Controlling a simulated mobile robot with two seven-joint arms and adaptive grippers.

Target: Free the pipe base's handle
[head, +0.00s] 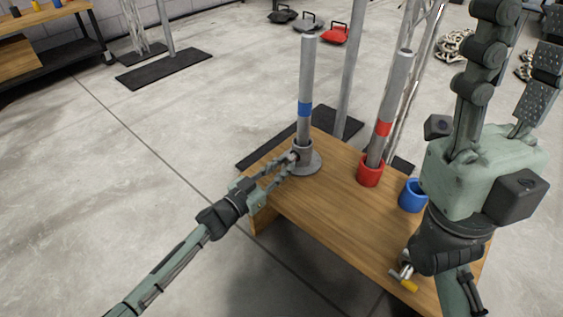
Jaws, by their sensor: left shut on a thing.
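A grey pipe base (309,166) with a round foot stands on the wooden table (330,212), near its left end. A grey pipe with a blue band (305,90) stands upright in it. My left gripper (291,158) reaches in from the left and is shut at the base's left side, on what looks like its handle; the fingers mostly hide it. My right gripper (526,18) is close to the camera at the right, fingers pointing up, open and with nothing seen between them. A small metal piece with a yellow end (407,282) lies near the table's front edge, partly hidden by my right arm.
A red base (370,172) holds a slightly tilted pipe with a red band (384,125). An empty-looking blue cup-shaped base (411,195) stands to its right. Metal truss and poles (352,70) rise behind the table.

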